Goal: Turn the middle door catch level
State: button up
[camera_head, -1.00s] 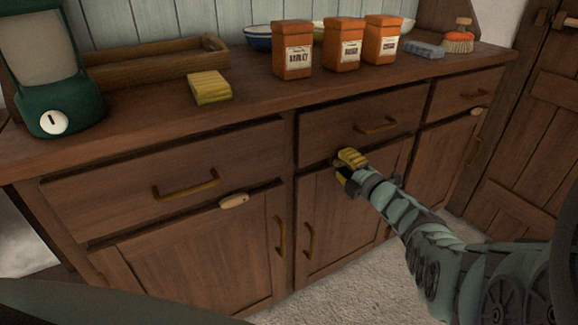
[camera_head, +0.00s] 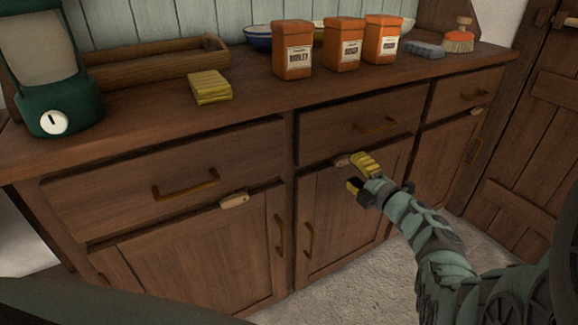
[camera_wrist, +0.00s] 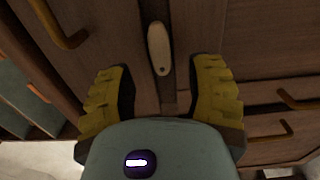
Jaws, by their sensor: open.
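The middle door catch (camera_head: 341,162) is a small pale oval piece at the top of the middle cabinet door (camera_head: 340,215), under the drawer. In the head view my gripper partly hides its right end. The wrist view shows the whole catch (camera_wrist: 159,48), lying roughly along the door's top edge, so it looks about level. My gripper (camera_head: 354,172) has yellow fingers and is open and empty. In the wrist view the fingers stand wide on either side of the catch's line (camera_wrist: 162,85), with the catch beyond them and apparently not touched.
A similar left catch (camera_head: 234,201) and right catch (camera_head: 480,112) sit on the neighbouring doors. A drawer handle (camera_head: 377,125) juts out above the middle catch, and a door handle (camera_head: 308,237) below.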

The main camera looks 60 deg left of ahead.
jog(key=d, duration=0.8)
jog(key=shift+s, duration=0.35)
